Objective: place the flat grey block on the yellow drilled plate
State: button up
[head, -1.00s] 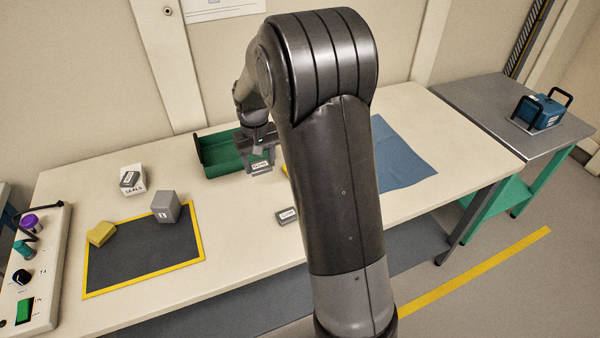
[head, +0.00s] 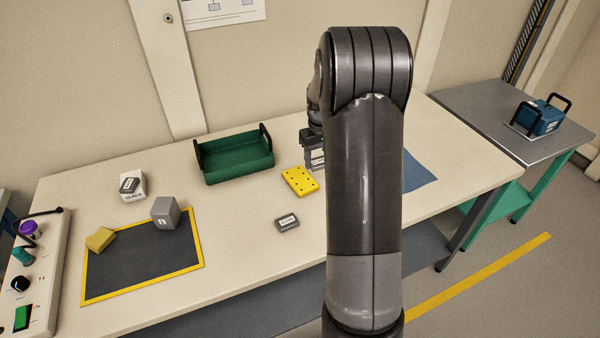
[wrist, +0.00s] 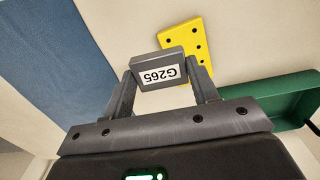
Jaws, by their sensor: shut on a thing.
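My gripper (head: 315,160) is shut on a flat grey block with a white label reading G265 (wrist: 158,70). In the head view it is partly hidden behind my arm, just right of the yellow drilled plate (head: 300,181). In the wrist view the block is between the two fingers and overlaps the near part of the yellow plate (wrist: 188,45). The block appears held above the table, but the height is hard to tell. The yellow plate lies flat on the table, with nothing seen on it.
A second grey labelled block (head: 288,222) lies in front of the plate. A green tray (head: 236,172) stands behind left, and a blue mat (head: 415,175) lies right.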

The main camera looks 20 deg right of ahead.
send_over(300, 178)
notch_tip(300, 178, down, 4)
jog(key=shift+s+r, duration=0.1)
jog(key=shift+r, duration=0.05)
jog(key=shift+f, duration=1.95)
jog(key=shift+f, duration=0.15)
jog(key=o, duration=1)
jog(key=shift+o, duration=0.2)
